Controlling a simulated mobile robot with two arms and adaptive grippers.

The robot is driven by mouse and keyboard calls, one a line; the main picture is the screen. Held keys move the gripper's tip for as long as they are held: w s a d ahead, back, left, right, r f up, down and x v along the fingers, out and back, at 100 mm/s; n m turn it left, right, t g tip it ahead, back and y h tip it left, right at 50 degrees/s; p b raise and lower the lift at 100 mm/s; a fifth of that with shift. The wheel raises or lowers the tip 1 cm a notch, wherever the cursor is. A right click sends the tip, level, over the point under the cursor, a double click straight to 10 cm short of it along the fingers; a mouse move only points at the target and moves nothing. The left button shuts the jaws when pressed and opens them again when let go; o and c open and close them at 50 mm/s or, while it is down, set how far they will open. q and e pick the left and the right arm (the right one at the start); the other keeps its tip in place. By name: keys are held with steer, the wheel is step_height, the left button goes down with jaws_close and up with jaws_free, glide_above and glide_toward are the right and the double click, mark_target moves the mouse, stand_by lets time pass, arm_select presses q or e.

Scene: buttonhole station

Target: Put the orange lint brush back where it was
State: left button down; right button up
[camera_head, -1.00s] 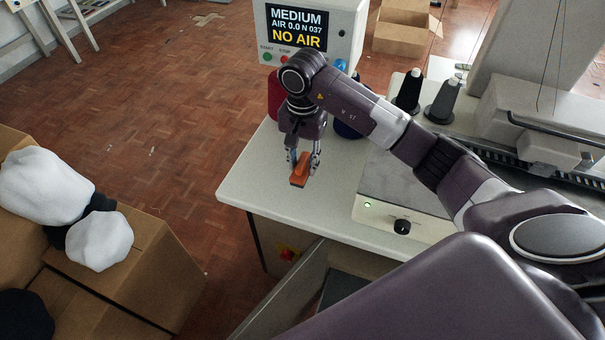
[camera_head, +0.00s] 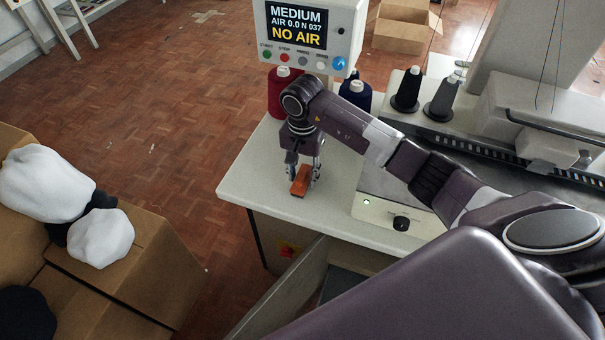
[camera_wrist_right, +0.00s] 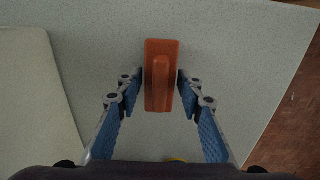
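The orange lint brush (camera_head: 300,181) is at the front left part of the white table, between the fingers of my right gripper (camera_head: 303,172). The right wrist view shows the brush (camera_wrist_right: 161,76) from above, with its raised handle along the middle. The fingertips of the right gripper (camera_wrist_right: 161,82) are close against its two long sides, and the gripper looks shut on it. The brush is at or just above the tabletop; I cannot tell if it touches. My left gripper is not in view.
The white table (camera_head: 255,170) is bare around the brush, with its edge to the left. Red (camera_head: 281,95) and blue (camera_head: 357,96) thread cones stand behind my right arm, under the control panel (camera_head: 310,35). A machine with a knob (camera_head: 401,223) is to the right.

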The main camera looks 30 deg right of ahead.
mark_target(303, 174)
steer(key=shift+o, duration=0.9)
steer(key=shift+r, duration=0.2)
steer(key=shift+w+r, duration=0.1)
steer(key=shift+r, duration=0.25)
step_height(303, 174, up, 11)
steer(key=b, duration=0.2)
steer(key=shift+r, duration=0.15)
steer(key=shift+s, duration=0.2)
